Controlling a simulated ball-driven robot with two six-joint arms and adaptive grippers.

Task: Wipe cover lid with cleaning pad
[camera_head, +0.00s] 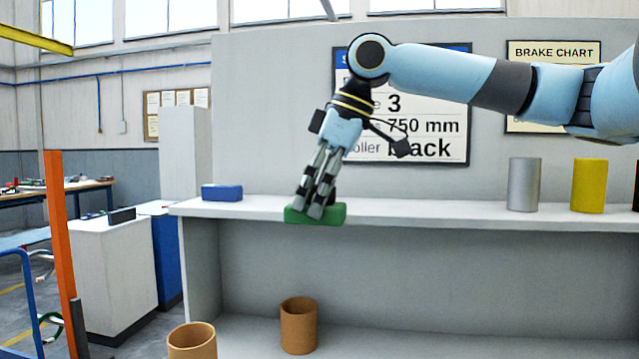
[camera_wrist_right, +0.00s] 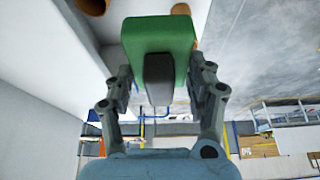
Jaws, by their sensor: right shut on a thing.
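My right gripper (camera_head: 313,206) is shut on a green block-shaped pad (camera_head: 334,214) and points downward at the front edge of the upper shelf. In the right wrist view the green pad (camera_wrist_right: 159,36) has a dark grey grip part (camera_wrist_right: 159,80) between the two fingers of the right gripper (camera_wrist_right: 160,88). I cannot make out a cover lid in either view. My left gripper is not in view.
A blue block (camera_head: 222,192) sits on the white shelf (camera_head: 440,215) to the left. A silver cylinder (camera_head: 524,185) and a yellow cylinder (camera_head: 589,186) stand at right. Brown tubes (camera_head: 298,326) are lower down. An orange post (camera_head: 61,250) rises at left. The shelf's middle is clear.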

